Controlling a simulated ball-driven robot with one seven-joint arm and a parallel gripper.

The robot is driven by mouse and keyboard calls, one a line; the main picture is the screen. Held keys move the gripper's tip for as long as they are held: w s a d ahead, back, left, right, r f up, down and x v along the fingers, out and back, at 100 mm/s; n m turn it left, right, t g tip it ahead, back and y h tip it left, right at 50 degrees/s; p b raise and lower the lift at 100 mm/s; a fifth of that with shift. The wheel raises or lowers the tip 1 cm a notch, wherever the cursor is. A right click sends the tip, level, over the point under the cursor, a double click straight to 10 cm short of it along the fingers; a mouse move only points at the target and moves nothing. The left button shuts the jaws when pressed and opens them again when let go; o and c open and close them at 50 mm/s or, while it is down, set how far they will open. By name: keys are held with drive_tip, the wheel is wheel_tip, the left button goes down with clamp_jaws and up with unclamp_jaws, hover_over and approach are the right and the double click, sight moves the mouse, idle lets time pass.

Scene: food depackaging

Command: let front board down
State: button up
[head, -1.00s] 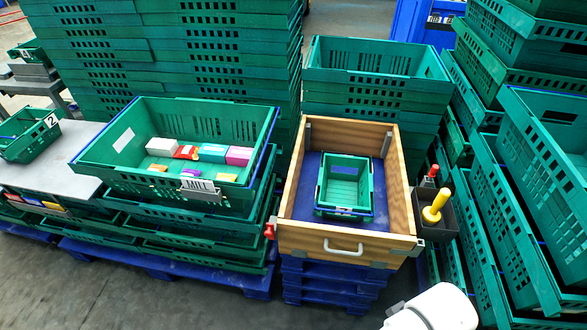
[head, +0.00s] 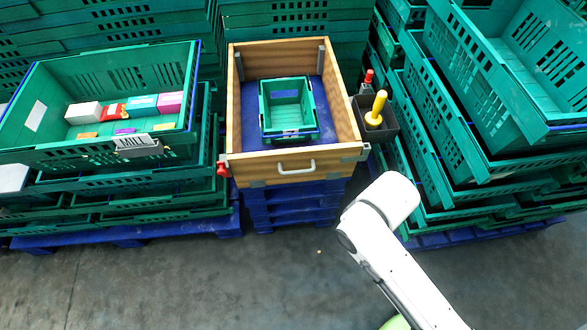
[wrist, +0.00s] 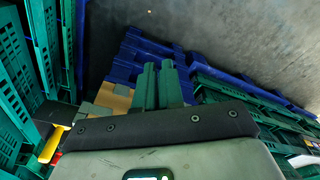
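A wooden-walled box (head: 345,110) stands on a stack of blue pallets. Its front board (head: 268,169) is upright, with a pale handle (head: 296,168) at its middle. A red catch (head: 223,170) sits at the board's left end, and a grey metal piece (head: 354,154) is at its right corner. A small green crate (head: 266,132) stands inside the box. In the wrist view, the two dark green fingers of my gripper (wrist: 158,68) lie close together with nothing seen between them. In the head view, my white arm is right of the box front; the fingers are hidden there.
A black holder (head: 388,133) with a yellow-handled tool (head: 376,108) and a red-topped item (head: 368,78) hangs at the box's right side. A large green crate (head: 52,72) with small packages is at left. Stacked green crates (head: 470,165) stand at right. The floor (head: 200,285) in front is clear.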

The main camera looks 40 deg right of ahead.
drive_tip(key=shift+o, duration=1.3)
drive_tip(key=w+a+f+y+b, duration=0.1)
drive_tip(key=w+f+y+b, duration=0.1)
drive_tip(key=f+b, duration=0.2)
drive_tip(key=w+a+f+m+t+y+b, duration=0.1)
drive_tip(key=w+f+y+b, duration=0.1)
drive_tip(key=f+b, duration=0.2)
wheel_tip(320, 180, down, 3)
drive_tip(key=shift+w+f+t+y, duration=0.15)
drive_tip(key=shift+w+t+y, duration=0.15)
drive_tip(key=shift+w+y, duration=0.1)
drive_tip(key=m+t+y+b, duration=0.3)
drive_tip(key=t+y+b, duration=0.4)
drive_tip(key=t+b, duration=0.85)
approach(297, 171)
drive_tip(key=shift+g, duration=0.75)
drive_tip(key=b+x, duration=0.1)
drive_tip(key=x, duration=0.8)
drive_tip(key=shift+w+r+b, duration=0.3)
drive_tip(key=shift+w+b, duration=0.05)
drive_tip(key=shift+w, duration=0.05)
drive_tip(key=shift+c, duration=0.2)
clamp_jaws()
drive_tip(key=shift+f, duration=0.1)
